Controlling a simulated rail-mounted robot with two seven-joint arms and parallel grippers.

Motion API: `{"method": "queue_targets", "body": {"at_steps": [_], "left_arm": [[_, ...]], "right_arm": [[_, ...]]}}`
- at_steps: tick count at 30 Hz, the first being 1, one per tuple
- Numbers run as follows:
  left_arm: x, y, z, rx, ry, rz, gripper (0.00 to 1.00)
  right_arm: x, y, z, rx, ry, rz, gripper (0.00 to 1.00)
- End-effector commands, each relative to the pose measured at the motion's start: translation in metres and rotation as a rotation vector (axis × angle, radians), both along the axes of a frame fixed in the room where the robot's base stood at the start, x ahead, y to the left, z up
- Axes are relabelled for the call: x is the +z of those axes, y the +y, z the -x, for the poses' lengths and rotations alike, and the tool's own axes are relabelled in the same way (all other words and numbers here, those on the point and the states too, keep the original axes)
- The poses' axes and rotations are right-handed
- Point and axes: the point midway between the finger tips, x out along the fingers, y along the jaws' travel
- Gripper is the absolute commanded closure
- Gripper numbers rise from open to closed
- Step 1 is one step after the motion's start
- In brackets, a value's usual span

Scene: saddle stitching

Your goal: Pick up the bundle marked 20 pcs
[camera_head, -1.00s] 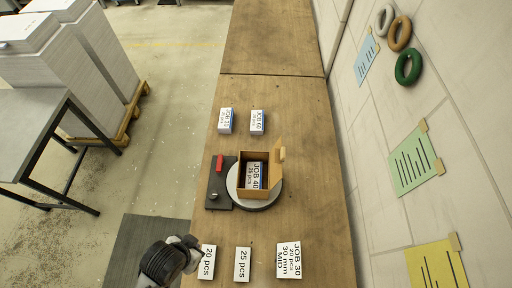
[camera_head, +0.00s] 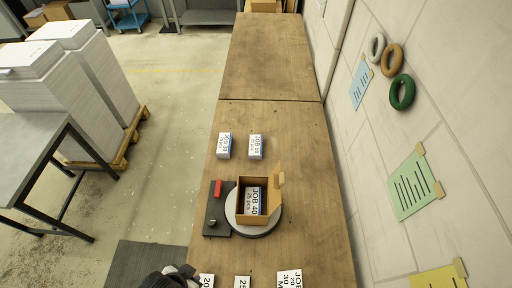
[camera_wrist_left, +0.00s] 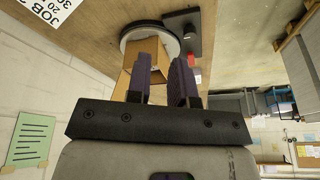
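The bundle marked 20 pcs (camera_head: 206,281) is a white block on the wooden bench at the bottom edge of the head view, partly cut off. My left gripper (camera_head: 182,272) is just left of it, at the bench's left edge; whether they touch cannot be told. In the left wrist view the two purple fingers (camera_wrist_left: 161,80) are apart with a gap between them, and no bundle shows in it. My right gripper is in neither view.
Two bundles (camera_head: 224,145) (camera_head: 255,147) stand farther back. The far bench is clear.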

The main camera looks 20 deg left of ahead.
Motion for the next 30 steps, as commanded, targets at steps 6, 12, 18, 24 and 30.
{"method": "queue_targets", "body": {"at_steps": [6, 12, 18, 24, 30], "left_arm": [[0.0000, 0.0000, 0.0000, 0.000, 0.000, 0.000, 0.58], [-0.0001, 0.0000, 0.0000, 0.000, 0.000, 0.000, 0.39], [-0.0001, 0.0000, 0.0000, 0.000, 0.000, 0.000, 0.20], [-0.0001, 0.0000, 0.0000, 0.000, 0.000, 0.000, 0.00], [-0.0001, 0.0000, 0.0000, 0.000, 0.000, 0.000, 0.00]], "right_arm": [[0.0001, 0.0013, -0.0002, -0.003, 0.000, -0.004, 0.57], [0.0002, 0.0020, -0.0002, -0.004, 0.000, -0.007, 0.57], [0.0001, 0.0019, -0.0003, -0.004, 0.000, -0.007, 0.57], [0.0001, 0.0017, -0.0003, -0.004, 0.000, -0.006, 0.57], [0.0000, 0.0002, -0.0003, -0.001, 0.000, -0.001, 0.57]]}}
